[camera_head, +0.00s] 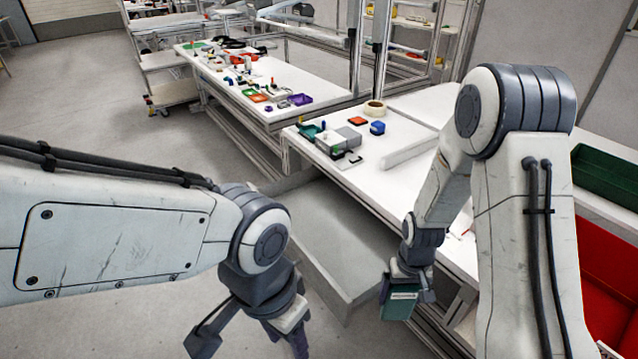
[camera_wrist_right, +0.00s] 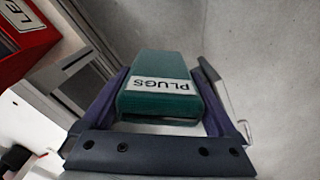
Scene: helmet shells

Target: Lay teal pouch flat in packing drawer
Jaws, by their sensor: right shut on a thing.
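The teal pouch (camera_head: 399,304) hangs in my right gripper (camera_head: 408,290), in front of the bench and to the right of the drawer. The right wrist view shows the pouch (camera_wrist_right: 152,66) between both fingers, with a white label reading PLUGS. The packing drawer (camera_head: 338,240) is a grey open tray pulled out below the white bench, and its visible floor looks empty. My left gripper (camera_head: 252,344) is at the bottom of the head view, with its fingers spread apart and nothing seen between them. Part of the drawer is hidden behind my left arm.
The white bench (camera_head: 410,135) carries a tape roll (camera_head: 374,108), a teal tray (camera_head: 311,132), grey boxes and small parts. A red bin (camera_head: 608,262) and a green bin (camera_head: 606,172) stand at the right. Open floor lies at the left.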

